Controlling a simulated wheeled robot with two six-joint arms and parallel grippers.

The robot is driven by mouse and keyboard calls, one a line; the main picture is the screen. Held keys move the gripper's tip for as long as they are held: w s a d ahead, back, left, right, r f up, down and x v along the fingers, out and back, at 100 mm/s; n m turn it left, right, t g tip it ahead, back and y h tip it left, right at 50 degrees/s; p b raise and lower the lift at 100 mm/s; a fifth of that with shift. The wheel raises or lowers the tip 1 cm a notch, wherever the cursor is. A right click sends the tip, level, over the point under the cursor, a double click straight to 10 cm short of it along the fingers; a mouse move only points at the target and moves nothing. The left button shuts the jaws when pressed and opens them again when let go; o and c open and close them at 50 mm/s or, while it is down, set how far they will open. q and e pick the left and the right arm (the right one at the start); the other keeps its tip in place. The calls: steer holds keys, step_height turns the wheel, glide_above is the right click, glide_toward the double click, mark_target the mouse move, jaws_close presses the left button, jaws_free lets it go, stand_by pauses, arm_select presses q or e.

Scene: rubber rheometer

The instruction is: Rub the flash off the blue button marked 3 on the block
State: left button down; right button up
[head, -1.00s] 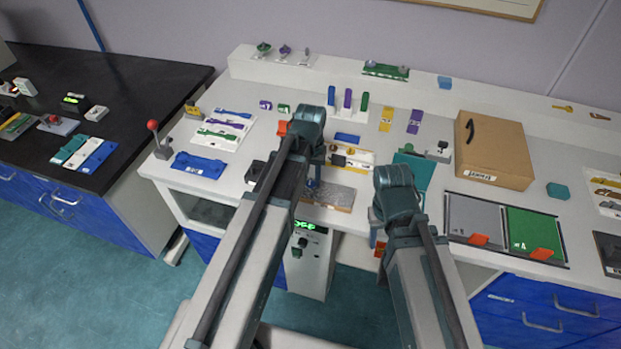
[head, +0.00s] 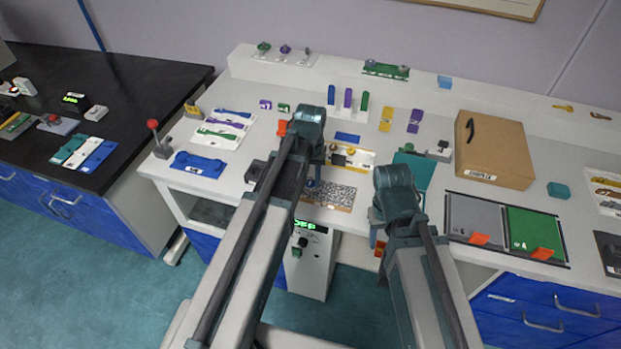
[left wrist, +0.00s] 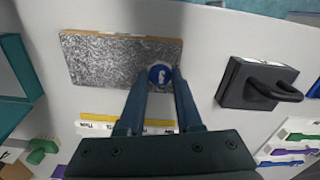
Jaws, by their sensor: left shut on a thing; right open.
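A round blue button (left wrist: 160,76) with a white mark is pinched between the fingertips of my left gripper (left wrist: 161,84). In the left wrist view it overlaps the near right corner of the block (left wrist: 110,62), a flat grey speckled plate with a tan edge. I cannot tell whether button and block touch. In the head view the block (head: 335,195) lies near the bench's front edge, partly hidden by my left arm, and the button (head: 310,183) is a small blue spot. My right gripper (head: 377,236) is open by the bench's front edge, right of the block.
A black block with a handle (left wrist: 260,83) stands right of the grey block in the wrist view. A teal plate (head: 414,169), a cardboard box (head: 494,148) and grey and green trays (head: 475,218) lie to the right. A blue tray (head: 199,165) lies left.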

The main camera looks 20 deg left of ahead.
mark_target(333, 193)
arm_select(q)
steer(key=shift+f+b, duration=0.35)
steer(key=shift+f, duration=0.05)
stand_by(1.0)
steer(key=shift+d, duration=0.2)
steer(key=shift+d+r, duration=0.1)
steer(key=shift+d, duration=1.55)
steer(key=shift+s+d, duration=0.2)
steer(key=shift+d, duration=1.6)
steer(key=shift+d, duration=0.1)
steer(key=shift+d, duration=1.75)
steer(key=shift+w+a, duration=0.1)
steer(key=shift+a, duration=1.85)
